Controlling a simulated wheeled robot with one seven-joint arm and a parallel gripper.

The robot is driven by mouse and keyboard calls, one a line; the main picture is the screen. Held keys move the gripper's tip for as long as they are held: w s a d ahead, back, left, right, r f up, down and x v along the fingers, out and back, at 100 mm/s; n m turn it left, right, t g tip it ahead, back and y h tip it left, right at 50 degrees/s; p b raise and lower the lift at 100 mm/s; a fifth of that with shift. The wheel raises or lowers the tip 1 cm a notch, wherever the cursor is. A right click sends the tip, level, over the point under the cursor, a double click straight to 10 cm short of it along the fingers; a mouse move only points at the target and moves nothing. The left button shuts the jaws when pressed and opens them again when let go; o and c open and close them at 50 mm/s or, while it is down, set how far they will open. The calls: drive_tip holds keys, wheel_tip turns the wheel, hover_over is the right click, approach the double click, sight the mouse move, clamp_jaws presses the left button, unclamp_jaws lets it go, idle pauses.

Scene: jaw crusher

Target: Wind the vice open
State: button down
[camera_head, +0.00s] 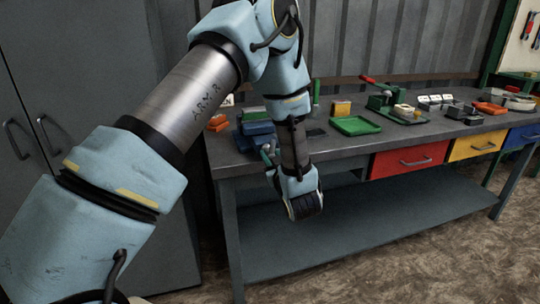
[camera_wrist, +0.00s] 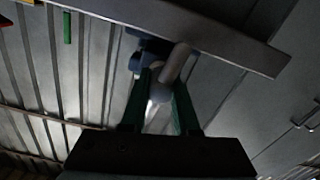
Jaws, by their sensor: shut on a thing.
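The blue vice (camera_head: 257,130) stands at the left front corner of the workbench, partly hidden by my arm. Its grey handle (camera_wrist: 175,62) shows in the wrist view as a rounded bar in front of the blue vice body (camera_wrist: 147,47). My gripper (camera_head: 268,158) is at the bench's front edge, just below and in front of the vice. In the wrist view, the two dark green fingers (camera_wrist: 158,100) are shut around the handle's pale end. The jaw opening of the vice cannot be made out.
The workbench (camera_head: 345,148) holds a green tray (camera_head: 355,126), a green device with a red lever (camera_head: 385,96) and several small parts. Red (camera_head: 408,160), yellow and blue drawers are under its top at right. A grey cabinet (camera_head: 90,120) stands at left. The lower shelf (camera_head: 350,230) looks bare.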

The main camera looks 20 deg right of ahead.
drive_tip(key=shift+f+b, duration=0.15)
drive_tip(key=shift+b, duration=0.2)
drive_tip(key=n+b, duration=0.3)
drive_tip(key=b, duration=0.1)
drive_tip(key=shift+f, duration=0.2)
drive_tip(key=n+b, duration=0.6)
drive_tip(key=b, duration=0.4)
drive_tip(key=shift+a+f, duration=0.1)
drive_tip(key=shift+f, duration=0.05)
drive_tip(key=n+b, duration=0.6)
drive_tip(key=b, duration=0.4)
drive_tip(key=shift+b, duration=0.3)
drive_tip(key=n+b, duration=0.1)
drive_tip(key=b, duration=0.1)
drive_tip(key=n+b, duration=0.2)
drive_tip(key=shift+r+b, duration=0.25)
drive_tip(key=shift+b, duration=0.05)
drive_tip(key=shift+n, duration=0.4)
drive_tip(key=shift+r, duration=0.1)
drive_tip(key=c, duration=0.7)
unclamp_jaws()
